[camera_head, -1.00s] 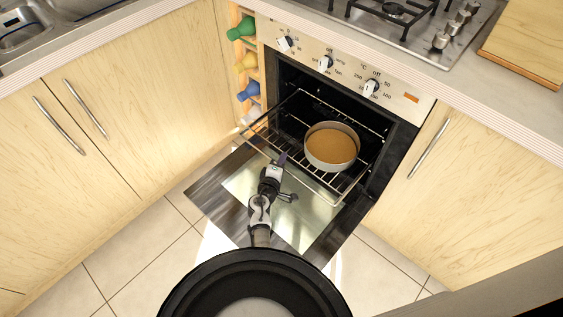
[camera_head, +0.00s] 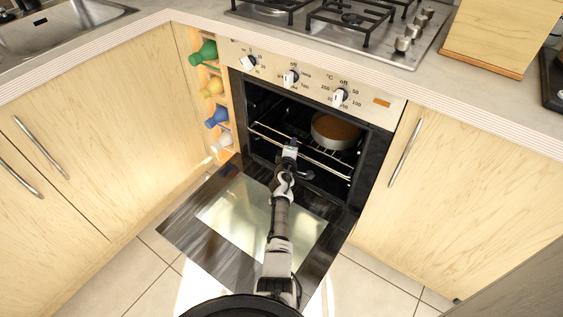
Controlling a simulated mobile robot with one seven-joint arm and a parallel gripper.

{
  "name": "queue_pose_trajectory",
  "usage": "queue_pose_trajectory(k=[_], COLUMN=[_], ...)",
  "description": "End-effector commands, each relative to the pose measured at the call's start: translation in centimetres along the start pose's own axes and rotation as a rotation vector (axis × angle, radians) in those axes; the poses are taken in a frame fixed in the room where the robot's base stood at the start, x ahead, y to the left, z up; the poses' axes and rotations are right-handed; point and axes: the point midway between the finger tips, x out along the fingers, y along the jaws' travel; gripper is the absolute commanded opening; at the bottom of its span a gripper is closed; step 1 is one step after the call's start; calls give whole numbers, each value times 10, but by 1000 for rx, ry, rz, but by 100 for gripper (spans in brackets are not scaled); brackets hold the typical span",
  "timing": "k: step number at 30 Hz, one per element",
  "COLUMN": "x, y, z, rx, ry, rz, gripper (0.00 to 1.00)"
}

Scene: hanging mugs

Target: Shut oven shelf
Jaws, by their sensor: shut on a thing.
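The oven shelf (camera_head: 325,163) is a wire rack inside the open oven, with its front bar at about the oven's mouth. A round cake tin (camera_head: 335,131) with brown filling sits on the rack, toward the right. My gripper (camera_head: 292,143) is at the front bar of the rack, left of the tin, and appears shut on that bar. The fingertips are small and partly hidden by the wrist. The oven door (camera_head: 213,228) is folded down open, below my arm.
Oven knobs and the control panel (camera_head: 315,87) are above the opening. A bottle rack (camera_head: 212,95) stands at the left. Wooden cabinets (camera_head: 440,190) flank the oven. The hob (camera_head: 345,22) and a wooden block (camera_head: 500,35) are on the worktop. Floor tiles are clear in front.

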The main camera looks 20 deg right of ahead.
Motion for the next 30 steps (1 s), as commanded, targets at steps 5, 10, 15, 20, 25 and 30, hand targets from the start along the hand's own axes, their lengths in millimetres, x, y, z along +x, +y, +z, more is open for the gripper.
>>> queue_pose_trajectory(k=[5, 10, 15, 20, 25, 30], x=[26, 40, 39, 39, 40, 39], y=[-4, 0, -1, -1, 1, 3], z=[11, 17, 17, 17, 17, 17], rx=[2, 1, 0, 0, -1, -1], ry=[-2, -2, -2, -2, -2, -1], rz=[-11, -12, -15, -15, -12, -9], gripper=[0, 0, 0, 30, 30, 30])
